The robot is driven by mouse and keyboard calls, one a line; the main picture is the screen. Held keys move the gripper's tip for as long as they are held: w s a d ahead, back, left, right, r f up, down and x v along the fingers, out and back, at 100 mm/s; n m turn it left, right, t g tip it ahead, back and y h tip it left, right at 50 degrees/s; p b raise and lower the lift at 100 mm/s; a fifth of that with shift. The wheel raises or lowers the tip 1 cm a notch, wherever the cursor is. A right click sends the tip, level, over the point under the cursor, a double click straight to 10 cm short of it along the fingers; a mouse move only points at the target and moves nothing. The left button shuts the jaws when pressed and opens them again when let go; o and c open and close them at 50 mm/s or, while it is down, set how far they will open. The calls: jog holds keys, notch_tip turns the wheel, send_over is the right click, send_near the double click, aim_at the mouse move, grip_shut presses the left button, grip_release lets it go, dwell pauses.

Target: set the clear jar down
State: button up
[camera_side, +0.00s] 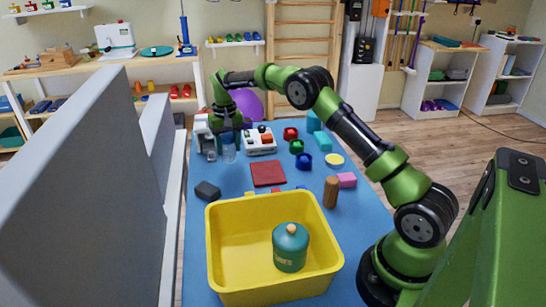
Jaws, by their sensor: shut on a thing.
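The clear jar (229,149) is a small, see-through, bluish cylinder near the far left of the blue table (222,177). My gripper (229,137) points down over it and is shut on its upper part. The jar looks upright. I cannot tell whether its base touches the table. The fingertips are small and partly hidden at this distance.
A white device (206,140) stands close left of the jar, and a white box with buttons (261,142) close right. A dark red square (268,174), coloured blocks and a dark lump (207,191) lie nearer. A yellow bin (226,283) holds a teal canister (290,250).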

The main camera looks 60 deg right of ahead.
aim_at(228, 154)
jog(key=shift+w+d+f, duration=0.1)
jog(key=shift+w+f, duration=0.05)
jog(key=shift+w, duration=0.1)
jog(key=shift+f, duration=1.6)
jog(key=shift+f, duration=0.2)
jog(key=o, duration=1.1)
jog(key=shift+c, duration=0.2)
